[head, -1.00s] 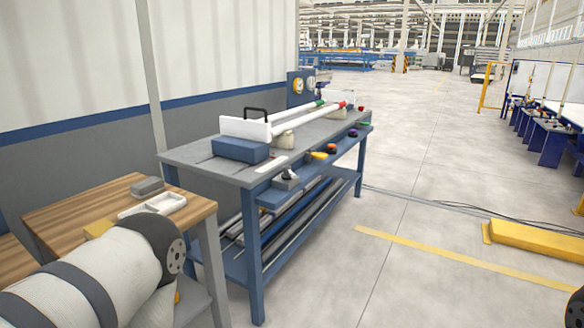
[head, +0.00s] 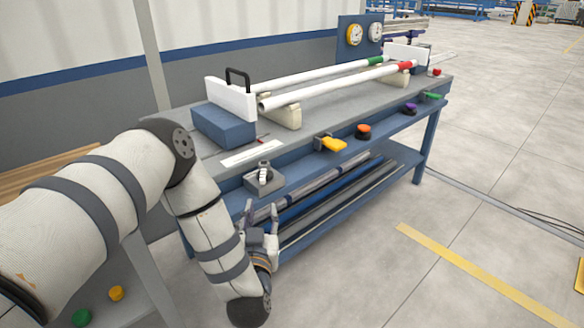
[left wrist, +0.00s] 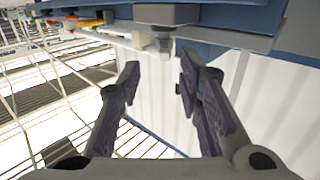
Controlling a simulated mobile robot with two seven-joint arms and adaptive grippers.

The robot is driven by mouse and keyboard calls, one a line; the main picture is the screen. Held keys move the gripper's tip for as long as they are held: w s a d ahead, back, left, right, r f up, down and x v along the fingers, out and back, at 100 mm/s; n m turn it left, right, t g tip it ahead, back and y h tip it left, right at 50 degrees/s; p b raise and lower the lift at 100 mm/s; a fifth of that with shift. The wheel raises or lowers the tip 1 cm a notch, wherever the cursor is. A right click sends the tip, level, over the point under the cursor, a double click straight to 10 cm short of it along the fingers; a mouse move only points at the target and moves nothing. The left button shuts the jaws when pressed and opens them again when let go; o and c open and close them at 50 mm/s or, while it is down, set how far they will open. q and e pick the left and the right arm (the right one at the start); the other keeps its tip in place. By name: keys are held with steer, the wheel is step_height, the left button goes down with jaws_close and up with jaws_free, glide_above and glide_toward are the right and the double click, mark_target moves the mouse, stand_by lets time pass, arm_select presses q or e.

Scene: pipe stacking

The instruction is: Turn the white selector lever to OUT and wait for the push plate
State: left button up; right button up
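The white selector lever (head: 264,172) stands on a small grey box (head: 264,182) on the bench's front edge. Its OUT marking is too small to read. In the left wrist view the box (left wrist: 166,14) is at the top, with a pale lever-like part (left wrist: 165,42) beyond the gap between my fingers. My left gripper (head: 262,214) is open and empty, below and in front of the box, apart from the lever. Its spread fingers also show in the left wrist view (left wrist: 158,66). The white push plate (head: 230,98) with a black handle stands upright by a blue block (head: 223,126). My right gripper is out of view.
Two white pipes (head: 320,76) rest on cream supports (head: 283,113), near the push plate. Yellow (head: 333,144), orange (head: 364,131), purple (head: 410,108) and green (head: 433,96) controls line the bench's front. Stock lies on the lower shelf. Open floor is at right.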

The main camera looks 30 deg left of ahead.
mark_target(262, 184)
arm_select(q)
steer(key=shift+y, duration=0.3)
steer(key=x, duration=0.4)
steer(key=b+x, duration=0.1)
steer(key=x, duration=0.6)
steer(key=shift+w+a+r, duration=0.2)
steer(key=shift+a+r, duration=0.15)
steer(key=shift+r, duration=0.05)
steer(key=shift+w+a+r, duration=0.1)
steer(key=shift+w+a, duration=0.05)
steer(key=shift+w, duration=0.25)
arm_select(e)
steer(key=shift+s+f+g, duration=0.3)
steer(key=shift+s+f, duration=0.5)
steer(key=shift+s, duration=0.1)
arm_select(q)
jaws_close()
